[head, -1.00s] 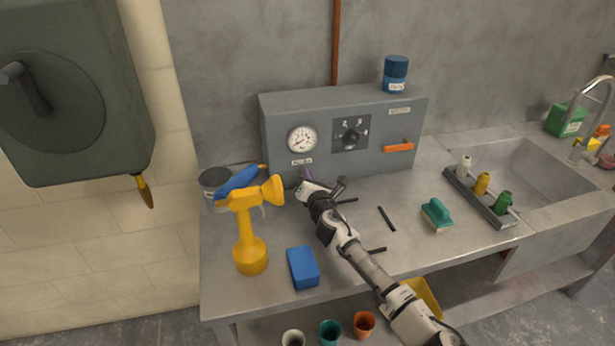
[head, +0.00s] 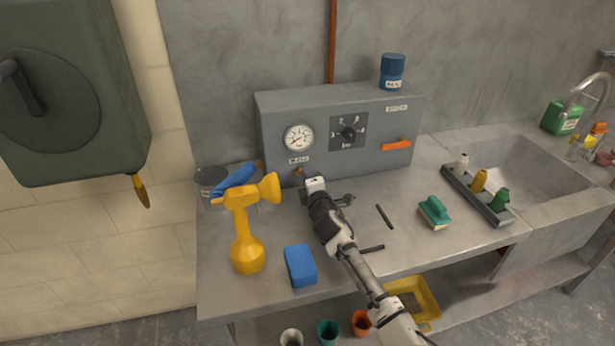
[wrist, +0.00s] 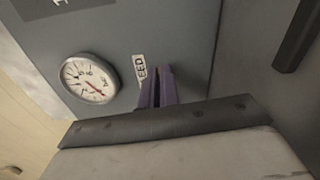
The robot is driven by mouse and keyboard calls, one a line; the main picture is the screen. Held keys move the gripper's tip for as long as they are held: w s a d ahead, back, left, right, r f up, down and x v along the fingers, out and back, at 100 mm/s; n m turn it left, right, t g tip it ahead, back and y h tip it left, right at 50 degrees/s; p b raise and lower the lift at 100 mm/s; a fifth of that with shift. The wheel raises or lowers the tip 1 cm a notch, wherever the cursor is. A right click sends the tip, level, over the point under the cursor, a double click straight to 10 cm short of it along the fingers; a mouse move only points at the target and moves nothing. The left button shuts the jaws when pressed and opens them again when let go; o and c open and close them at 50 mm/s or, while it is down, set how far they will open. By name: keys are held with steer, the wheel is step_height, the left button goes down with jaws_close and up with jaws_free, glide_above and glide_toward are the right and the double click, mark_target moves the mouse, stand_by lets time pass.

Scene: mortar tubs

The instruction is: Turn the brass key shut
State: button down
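A small brass-coloured piece, which looks like the brass key (head: 298,170), shows low on the left front of the grey panel box (head: 375,165), below the dial gauge (head: 299,138) and its label. My gripper (wrist: 156,86) is at the panel front beside the label in the wrist view. Its purple fingers stand close together, pointing at the panel, with a thin reddish sliver between them. The key is not clearly seen in the wrist view, and whether the fingers touch or hold it cannot be told. The gauge also shows there (wrist: 89,78).
A black rotary knob (head: 348,132) and orange handle (head: 396,144) are on the panel.

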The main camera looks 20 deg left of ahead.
steer(key=shift+m, duration=0.6)
steer(key=c, duration=1.6)
jaws_free()
steer(key=shift+a+f, duration=0.1)
steer(key=shift+c, duration=0.2)
steer(key=shift+s+d, duration=0.15)
steer(key=shift+d, duration=0.1)
steer(key=b+v, duration=0.4)
steer(key=v, duration=0.9)
steer(key=shift+s+b, duration=0.15)
steer(key=shift+b, duration=0.25)
